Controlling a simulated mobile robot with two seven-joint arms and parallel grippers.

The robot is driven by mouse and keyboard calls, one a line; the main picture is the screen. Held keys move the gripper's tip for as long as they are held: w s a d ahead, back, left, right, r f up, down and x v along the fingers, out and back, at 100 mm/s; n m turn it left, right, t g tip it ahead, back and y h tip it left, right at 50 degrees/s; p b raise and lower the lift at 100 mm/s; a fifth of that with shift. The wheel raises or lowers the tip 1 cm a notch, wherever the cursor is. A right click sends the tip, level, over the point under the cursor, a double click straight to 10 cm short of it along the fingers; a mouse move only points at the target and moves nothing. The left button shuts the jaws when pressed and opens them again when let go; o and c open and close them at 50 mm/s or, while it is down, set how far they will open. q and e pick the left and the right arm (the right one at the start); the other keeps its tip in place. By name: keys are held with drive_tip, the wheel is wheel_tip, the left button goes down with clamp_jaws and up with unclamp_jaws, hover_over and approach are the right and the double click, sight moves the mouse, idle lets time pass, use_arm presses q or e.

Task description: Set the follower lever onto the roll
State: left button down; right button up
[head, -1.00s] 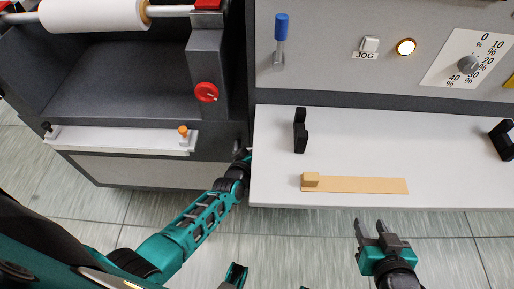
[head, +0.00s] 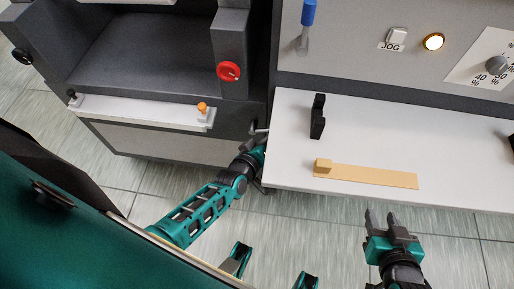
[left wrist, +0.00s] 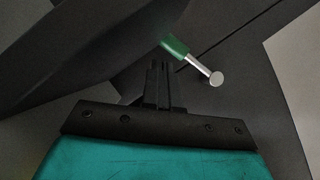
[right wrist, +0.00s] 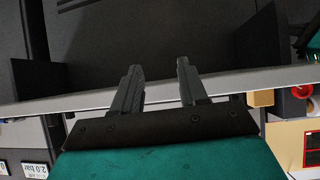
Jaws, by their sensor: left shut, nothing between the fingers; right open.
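The white roll (head: 130,1) shows only as a thin strip at the top edge of the head view. In the left wrist view a lever with a green sleeve (left wrist: 174,46) and a bright metal rod (left wrist: 200,66) ends in a round disc. It may be the follower lever; I cannot be sure. My left gripper (left wrist: 159,66) is shut and empty, apart from the rod and to its left in that view. In the head view the left arm reaches the gap between machine and shelf. My right gripper (head: 380,214) is open and empty below the shelf's front edge; it also shows in the right wrist view (right wrist: 157,76).
The white shelf (head: 290,165) holds a wooden strip (head: 370,175) and a black bracket (head: 318,117). A red knob (head: 228,71) and an orange button (head: 203,107) are on the left machine. A blue-handled lever (head: 308,12) stands above the shelf.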

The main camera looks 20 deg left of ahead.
use_arm(q)
drive_tip(key=p+v, duration=0.1)
drive_tip(key=v, duration=0.6)
drive_tip(key=shift+s, duration=0.25)
use_arm(e)
drive_tip(key=shift+s+d+r, duration=0.3)
drive_tip(key=shift+s+d, duration=0.05)
drive_tip(key=shift+d, duration=0.05)
use_arm(q)
drive_tip(key=shift+a, duration=0.15)
use_arm(e)
drive_tip(key=shift+h, duration=0.3)
